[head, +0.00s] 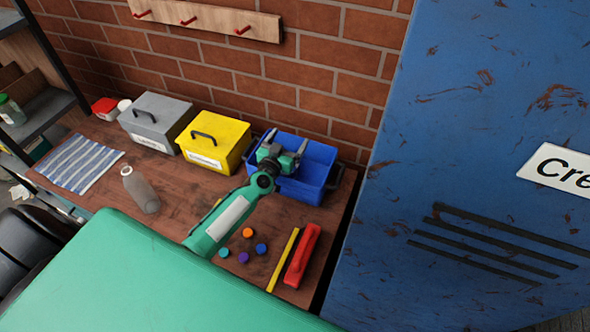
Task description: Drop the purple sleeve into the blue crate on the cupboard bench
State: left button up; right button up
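The blue crate (318,172) stands at the right end of the wooden bench (180,215), against the brick wall. My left gripper (287,141) is over the crate, its fingers spread apart, with no object visible between them. My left arm hides part of the crate's left side and front. A small purple disc (243,258) lies on the bench in front. My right gripper is out of view.
A yellow box (228,138) and a grey box (160,115) stand left of the crate. A bottle (142,192), striped cloth (80,163), several small discs, a yellow strip (284,258) and a red tool (302,256) lie on the bench. A blue cupboard (450,150) rises right.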

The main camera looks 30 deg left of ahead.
pick_arm(q)
jog(key=s, duration=1.3)
jog(key=shift+s+b, duration=0.4)
jog(key=shift+b, duration=0.05)
jog(key=shift+d, duration=0.1)
